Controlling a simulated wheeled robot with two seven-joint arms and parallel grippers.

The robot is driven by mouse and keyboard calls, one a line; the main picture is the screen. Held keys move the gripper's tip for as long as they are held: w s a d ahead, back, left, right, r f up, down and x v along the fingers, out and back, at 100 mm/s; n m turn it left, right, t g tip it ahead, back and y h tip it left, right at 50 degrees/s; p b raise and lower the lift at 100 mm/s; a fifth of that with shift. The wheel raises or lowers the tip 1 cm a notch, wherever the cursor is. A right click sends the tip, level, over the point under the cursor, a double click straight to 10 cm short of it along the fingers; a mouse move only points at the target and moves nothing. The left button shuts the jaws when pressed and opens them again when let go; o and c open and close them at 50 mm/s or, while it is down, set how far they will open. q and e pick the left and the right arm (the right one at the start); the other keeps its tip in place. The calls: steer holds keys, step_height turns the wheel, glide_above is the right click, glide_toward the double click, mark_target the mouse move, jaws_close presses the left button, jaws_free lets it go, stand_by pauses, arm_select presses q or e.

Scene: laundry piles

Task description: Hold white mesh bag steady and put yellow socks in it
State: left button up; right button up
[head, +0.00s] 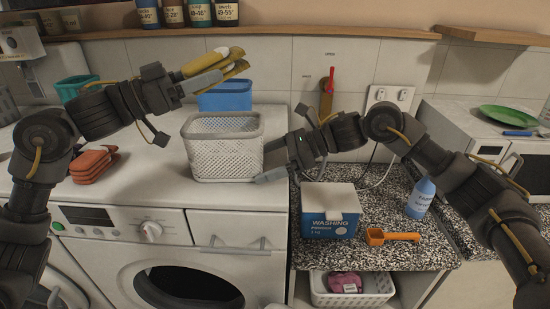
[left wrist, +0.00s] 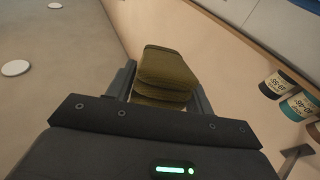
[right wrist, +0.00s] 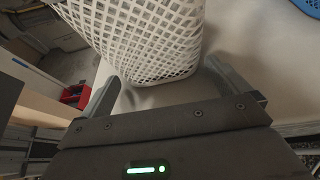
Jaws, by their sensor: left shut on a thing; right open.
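The white mesh bag (head: 226,160) looks like an open-topped white basket standing upright on the washing machine top. My left gripper (head: 215,70) is shut on the yellow socks (head: 228,64) and holds them above the bag and the blue basket behind it. The socks also show between the left fingers in the left wrist view (left wrist: 165,75). My right gripper (head: 265,162) is open at the bag's right side.
A blue basket (head: 226,95) stands behind the white bag. Folded orange cloth (head: 92,165) lies to the left, with a teal basket (head: 76,88) further back. A washing powder box (head: 329,211), orange scoop (head: 392,236) and bottle (head: 421,198) stand on the speckled counter.

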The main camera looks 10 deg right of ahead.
steer(key=c, duration=0.6)
arm_select(q)
steer(key=shift+w+a+r, duration=0.1)
steer(key=shift+a+r, duration=0.3)
steer(key=shift+a, duration=0.2)
step_height(320, 180, down, 6)
steer(key=o, duration=1.1)
steer(key=shift+c, duration=0.2)
steer(key=v, duration=1.2)
